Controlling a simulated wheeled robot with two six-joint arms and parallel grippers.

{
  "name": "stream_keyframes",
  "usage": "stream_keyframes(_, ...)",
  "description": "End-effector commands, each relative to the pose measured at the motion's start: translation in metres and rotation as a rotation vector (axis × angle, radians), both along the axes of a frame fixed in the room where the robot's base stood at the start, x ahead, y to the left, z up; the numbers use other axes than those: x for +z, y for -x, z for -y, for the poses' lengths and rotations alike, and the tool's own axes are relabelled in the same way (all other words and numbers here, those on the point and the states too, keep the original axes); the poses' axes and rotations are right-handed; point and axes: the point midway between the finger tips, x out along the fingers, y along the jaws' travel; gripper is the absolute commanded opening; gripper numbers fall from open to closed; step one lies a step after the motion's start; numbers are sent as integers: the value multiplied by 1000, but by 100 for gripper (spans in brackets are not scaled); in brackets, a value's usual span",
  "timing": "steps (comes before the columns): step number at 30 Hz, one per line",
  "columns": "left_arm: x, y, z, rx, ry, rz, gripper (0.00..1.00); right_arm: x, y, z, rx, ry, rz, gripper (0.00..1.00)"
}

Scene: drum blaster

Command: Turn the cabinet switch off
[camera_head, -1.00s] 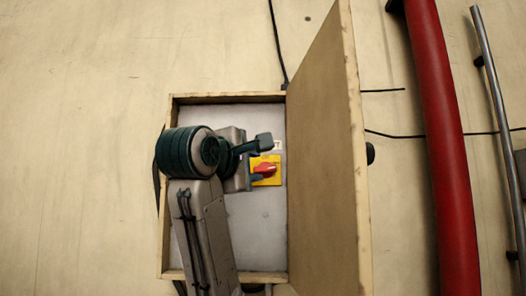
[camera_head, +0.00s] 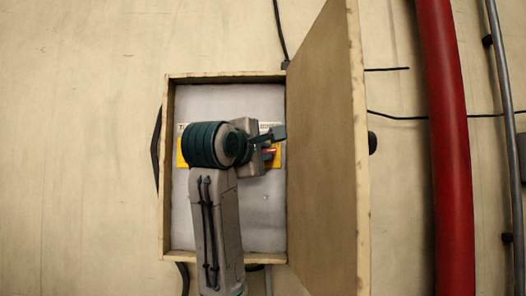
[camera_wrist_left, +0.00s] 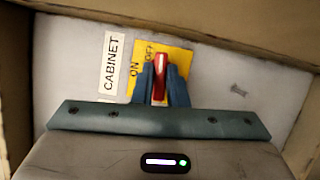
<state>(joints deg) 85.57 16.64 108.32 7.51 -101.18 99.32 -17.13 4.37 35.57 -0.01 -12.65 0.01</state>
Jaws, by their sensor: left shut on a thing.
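The cabinet switch is a red knob (camera_wrist_left: 159,85) on a yellow plate (camera_wrist_left: 178,60) marked ON and OFF. A white label (camera_wrist_left: 112,64) beside it reads CABINET. My left gripper (camera_wrist_left: 160,88) is shut on the red knob, with one dark finger on each side. In the wrist view the knob points up the picture, near the OFF lettering. In the head view my left gripper (camera_head: 270,146) reaches the knob (camera_head: 269,152), and my arm hides most of the plate (camera_head: 278,156). My right gripper is not in view.
The switch is inside a shallow wooden cabinet (camera_head: 167,220) on the wall. Its wooden door (camera_head: 325,160) stands open just right of my left gripper. A thick red pipe (camera_head: 448,140) and a thin grey pipe (camera_head: 502,90) run farther right. The wall at left is clear.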

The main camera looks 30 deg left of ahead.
Motion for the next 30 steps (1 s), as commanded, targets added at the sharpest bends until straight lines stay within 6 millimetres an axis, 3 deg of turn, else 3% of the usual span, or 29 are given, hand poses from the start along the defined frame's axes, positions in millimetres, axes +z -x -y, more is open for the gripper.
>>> stream_keyframes(17, -1, 0, 0, 0, -115, -73, 0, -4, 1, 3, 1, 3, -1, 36)
stream_keyframes(18, -1, 0, 0, 0, -115, -73, 20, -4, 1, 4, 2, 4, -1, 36)
stream_keyframes(20, -1, 0, 0, 0, -114, -73, 32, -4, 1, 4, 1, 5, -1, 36)
stream_keyframes(30, -1, 2, 1, 0, -113, -70, 35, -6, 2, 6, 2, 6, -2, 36)
